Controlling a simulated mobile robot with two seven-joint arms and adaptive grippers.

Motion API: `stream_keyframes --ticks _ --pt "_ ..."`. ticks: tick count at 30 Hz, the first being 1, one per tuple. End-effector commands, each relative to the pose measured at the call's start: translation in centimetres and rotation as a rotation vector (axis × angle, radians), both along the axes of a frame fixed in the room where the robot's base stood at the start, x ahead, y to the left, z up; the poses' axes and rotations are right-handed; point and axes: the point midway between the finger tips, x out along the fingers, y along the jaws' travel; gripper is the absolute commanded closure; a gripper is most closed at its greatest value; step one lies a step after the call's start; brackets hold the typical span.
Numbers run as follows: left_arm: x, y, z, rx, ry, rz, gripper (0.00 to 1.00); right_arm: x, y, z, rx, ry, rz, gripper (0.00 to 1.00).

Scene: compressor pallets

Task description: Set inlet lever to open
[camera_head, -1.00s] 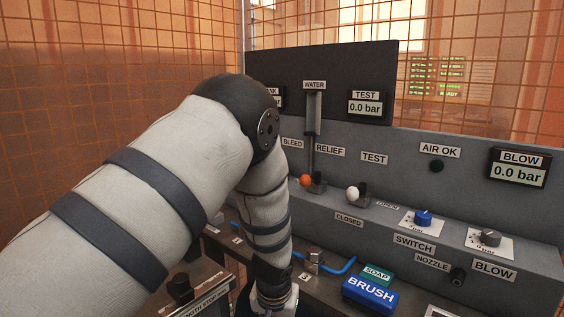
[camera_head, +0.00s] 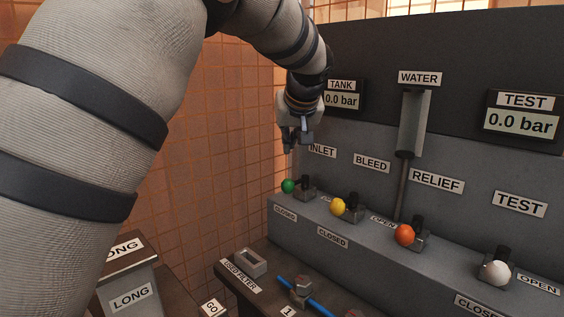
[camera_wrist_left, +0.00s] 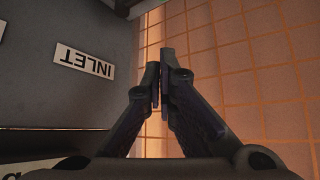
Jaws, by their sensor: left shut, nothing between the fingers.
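The inlet lever has a green ball knob (camera_head: 288,186) at the left end of the grey panel ledge, under the INLET label (camera_head: 322,151). The knob is on the side of the CLOSED label (camera_head: 285,213). My left gripper (camera_head: 290,148) points down above the green knob, apart from it. In the left wrist view its fingers (camera_wrist_left: 159,70) are shut with nothing between them. My right gripper is not in view.
Yellow (camera_head: 337,207), orange (camera_head: 404,234) and white (camera_head: 496,273) lever knobs line the ledge to the right. The TANK display (camera_head: 342,101) reads 0.0 bar. A blue rod (camera_head: 318,304) lies on the lower bench.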

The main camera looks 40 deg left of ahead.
Motion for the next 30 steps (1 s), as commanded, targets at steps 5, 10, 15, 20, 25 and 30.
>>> stream_keyframes --ticks 5,10,15,20,25,30 --pt "0.5 0.5 -0.9 -0.001 0.003 0.000 1.00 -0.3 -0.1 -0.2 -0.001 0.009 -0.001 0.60" --pt "2.0 2.4 -3.9 -0.002 0.008 0.000 1.00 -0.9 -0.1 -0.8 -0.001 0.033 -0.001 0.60" --pt "3.6 4.4 -6.7 -0.003 0.008 0.001 1.00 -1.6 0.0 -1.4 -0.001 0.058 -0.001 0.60" --pt "3.3 4.1 -6.9 0.001 -0.007 -0.005 1.00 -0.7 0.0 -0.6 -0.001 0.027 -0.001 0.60" --pt "2.0 2.6 -7.1 0.001 -0.011 -0.003 1.00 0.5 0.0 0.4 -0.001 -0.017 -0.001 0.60" --pt "1.7 2.2 -7.9 0.000 -0.005 -0.002 1.00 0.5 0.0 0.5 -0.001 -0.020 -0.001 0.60"
